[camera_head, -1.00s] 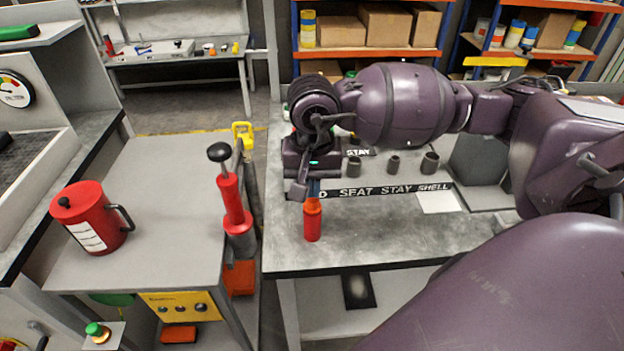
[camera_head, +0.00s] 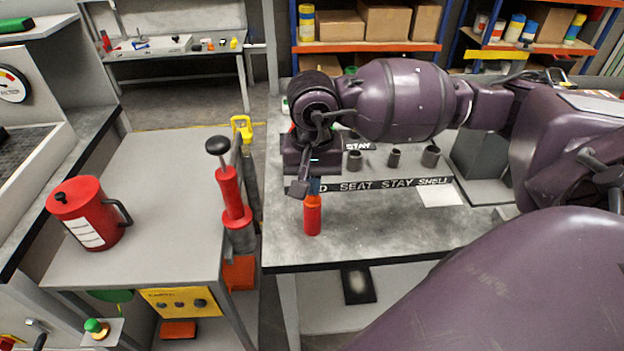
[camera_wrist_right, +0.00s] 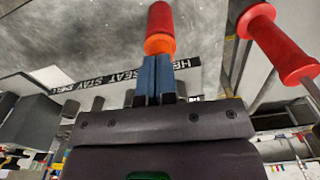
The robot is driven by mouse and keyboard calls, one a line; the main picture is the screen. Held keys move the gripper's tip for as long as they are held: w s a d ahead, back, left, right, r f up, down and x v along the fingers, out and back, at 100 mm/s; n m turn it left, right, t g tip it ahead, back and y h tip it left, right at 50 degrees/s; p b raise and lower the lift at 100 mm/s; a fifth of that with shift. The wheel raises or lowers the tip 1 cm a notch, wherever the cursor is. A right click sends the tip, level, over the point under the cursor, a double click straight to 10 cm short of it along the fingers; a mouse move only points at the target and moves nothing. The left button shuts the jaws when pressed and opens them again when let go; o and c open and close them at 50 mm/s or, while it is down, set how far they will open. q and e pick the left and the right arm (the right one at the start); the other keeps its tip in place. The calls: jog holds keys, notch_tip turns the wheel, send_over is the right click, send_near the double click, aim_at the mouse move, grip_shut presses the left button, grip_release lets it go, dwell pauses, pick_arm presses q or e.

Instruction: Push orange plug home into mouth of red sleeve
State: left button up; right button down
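The red sleeve (camera_head: 312,220) stands upright near the front left of the grey workbench. The orange plug (camera_head: 313,200) sits at its mouth, with an orange part showing above the red. How deep it sits I cannot tell. My right gripper (camera_head: 314,187) points down from above, with its blue fingertips at the top of the plug. In the right wrist view the two blue fingers (camera_wrist_right: 157,62) lie side by side, closed together, ending against the orange plug (camera_wrist_right: 160,44). The red sleeve (camera_wrist_right: 160,18) lies beyond it in line. My left gripper is not in view.
Several grey cups (camera_head: 395,158) stand behind the lettered black strip (camera_head: 390,184). The bench front around the sleeve is clear.

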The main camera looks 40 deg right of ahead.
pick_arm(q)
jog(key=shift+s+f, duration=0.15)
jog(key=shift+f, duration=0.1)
pick_arm(e)
jog(key=shift+f, duration=0.25)
jog(key=shift+f, duration=0.2)
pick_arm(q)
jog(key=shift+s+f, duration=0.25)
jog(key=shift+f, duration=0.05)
pick_arm(e)
jog(key=shift+r, duration=0.1)
jog(key=shift+r, duration=1.8)
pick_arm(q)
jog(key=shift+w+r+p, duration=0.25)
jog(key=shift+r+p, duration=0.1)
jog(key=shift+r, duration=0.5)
pick_arm(e)
notch_tip(320, 180, up, 10)
jog(key=shift+r, duration=0.25)
